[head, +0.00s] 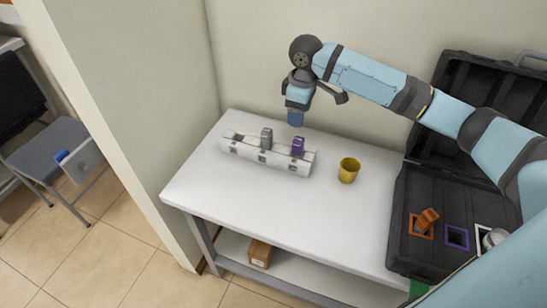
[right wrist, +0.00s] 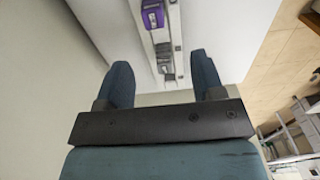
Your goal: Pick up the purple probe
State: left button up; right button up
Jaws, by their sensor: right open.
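The purple probe (head: 298,146) stands upright in a white holder (head: 239,151) on the white table. In the right wrist view the purple probe (right wrist: 153,16) shows near the top edge, ahead of the fingers. My right gripper (head: 295,118) hangs in the air just above and behind the probe, apart from it. In the right wrist view my right gripper (right wrist: 163,82) has its two fingers spread with nothing between them. A grey probe (head: 266,139) stands in the same holder, left of the purple one. My left gripper is not in view.
A yellow cup (head: 348,170) stands right of the holder. A black open case (head: 402,225) at the right has an orange slot with an orange item (head: 427,219) and a purple-framed slot (head: 457,237). The wall is close behind the table. The table's front is clear.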

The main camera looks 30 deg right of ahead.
aim_at(298, 139)
jog(key=f, duration=0.5)
jog(key=f+b, duration=0.1)
jog(key=f, duration=0.1)
jog(key=shift+w+d+f, duration=0.1)
jog(key=shift+d+f, duration=0.2)
jog(key=shift+f, duration=0.1)
notch_tip(298, 139, down, 5)
jog(key=shift+w+d+f+b, duration=0.1)
jog(key=shift+w+f+b, duration=0.05)
jog(key=shift+b, duration=0.3)
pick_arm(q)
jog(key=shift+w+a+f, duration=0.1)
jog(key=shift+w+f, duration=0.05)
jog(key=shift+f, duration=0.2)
pick_arm(e)
jog(key=shift+c, duration=0.8)
jog(key=c, duration=0.9)
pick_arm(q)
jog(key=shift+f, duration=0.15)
